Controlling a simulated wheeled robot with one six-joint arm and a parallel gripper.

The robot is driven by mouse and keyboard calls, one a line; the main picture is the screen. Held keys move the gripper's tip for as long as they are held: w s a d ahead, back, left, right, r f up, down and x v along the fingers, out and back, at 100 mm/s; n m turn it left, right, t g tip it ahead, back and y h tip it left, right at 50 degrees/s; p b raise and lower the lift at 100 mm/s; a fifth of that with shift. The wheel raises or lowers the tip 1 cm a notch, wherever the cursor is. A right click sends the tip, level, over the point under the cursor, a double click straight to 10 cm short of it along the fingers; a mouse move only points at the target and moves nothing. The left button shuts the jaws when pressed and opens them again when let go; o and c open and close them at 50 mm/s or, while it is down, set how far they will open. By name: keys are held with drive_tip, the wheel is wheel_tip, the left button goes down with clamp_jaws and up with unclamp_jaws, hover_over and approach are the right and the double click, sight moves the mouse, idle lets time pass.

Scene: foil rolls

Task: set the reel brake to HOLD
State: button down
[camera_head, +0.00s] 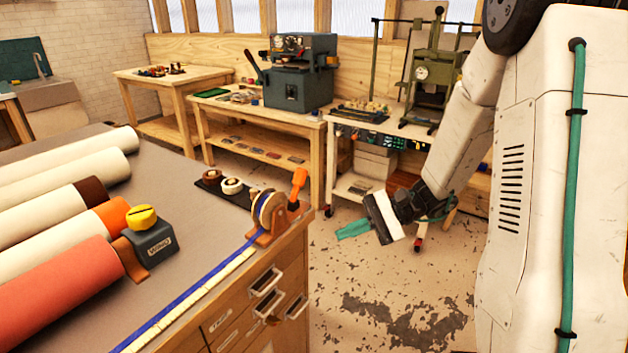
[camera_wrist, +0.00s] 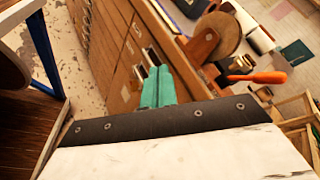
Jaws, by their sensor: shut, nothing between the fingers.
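The reel (camera_head: 268,212) stands in a brown bracket at the right corner of the grey-topped bench, with a blue and cream strip (camera_head: 190,303) running from it. Its brake lever has an orange handle (camera_head: 298,182), tilted upward right of the reel. The reel also shows in the wrist view (camera_wrist: 217,38), with the orange handle (camera_wrist: 258,77) beside it. I cannot read any HOLD mark. My gripper (camera_head: 352,230) hangs right of the bench, apart from the lever. Its teal fingers (camera_wrist: 157,88) are closed together and empty, in front of the drawer fronts in the wrist view.
Several foil rolls (camera_head: 65,290) lie on the bench's left. A grey block with a yellow knob (camera_head: 142,217) and a dark tray with small spools (camera_head: 230,186) share the top. Drawer handles (camera_head: 266,280) stick out from the bench side. Floor right of the bench is clear.

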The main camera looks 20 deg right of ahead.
sight(297, 186)
drive_tip(key=w+d+m+t, duration=0.4)
drive_tip(key=w+d+t, duration=0.5)
drive_tip(key=w+t, duration=0.2)
drive_tip(key=shift+w+t, duration=0.3)
drive_tip(key=shift+w, duration=0.5)
drive_tip(key=shift+a, duration=0.1)
drive_tip(key=w+a+r, duration=0.3)
drive_tip(key=w+a, duration=0.1)
drive_tip(key=a, duration=0.6)
drive_tip(key=shift+w+r, duration=0.3)
drive_tip(key=shift+w, duration=0.1)
